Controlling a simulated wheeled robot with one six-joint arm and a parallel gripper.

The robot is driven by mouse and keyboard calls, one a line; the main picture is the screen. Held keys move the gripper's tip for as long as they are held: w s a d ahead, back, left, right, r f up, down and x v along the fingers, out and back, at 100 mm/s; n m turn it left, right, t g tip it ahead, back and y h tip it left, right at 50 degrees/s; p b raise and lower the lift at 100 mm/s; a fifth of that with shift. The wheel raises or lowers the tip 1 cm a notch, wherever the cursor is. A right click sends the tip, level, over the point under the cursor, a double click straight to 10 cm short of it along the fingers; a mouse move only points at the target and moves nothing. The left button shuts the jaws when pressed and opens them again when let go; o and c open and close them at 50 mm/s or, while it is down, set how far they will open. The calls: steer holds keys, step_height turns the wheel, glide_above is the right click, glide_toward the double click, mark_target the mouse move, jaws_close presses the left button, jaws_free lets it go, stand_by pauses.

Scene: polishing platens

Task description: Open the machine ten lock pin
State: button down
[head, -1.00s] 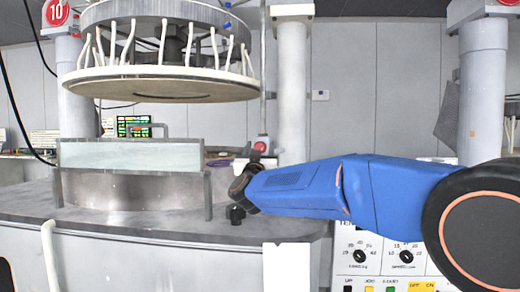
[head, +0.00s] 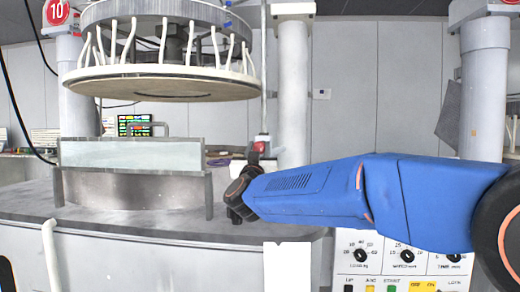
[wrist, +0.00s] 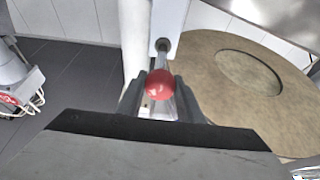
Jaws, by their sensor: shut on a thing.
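The lock pin's red ball knob (wrist: 159,84) shows in the wrist view, between the fingers of my gripper (wrist: 158,97). The fingers are closed on the pin at the knob. A pale shaft runs from the knob to a grey bracket (wrist: 168,22) above it. My fingers are not clear there. Machine ten carries a red "10" sign (head: 56,12) at the upper left.
Machine ten's raised round head (head: 160,85) hangs above the grey deck (head: 120,215) and a clear splash guard (head: 130,155). A control panel (head: 385,265) stands at the lower right. A beige disc (wrist: 215,70) lies close to the gripper's right in the wrist view.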

steer(key=c, duration=1.2)
jaws_free()
steer(key=shift+s, duration=0.15)
steer(key=v, duration=1.7)
steer(key=shift+s+f, duration=0.15)
steer(key=shift+s, duration=0.05)
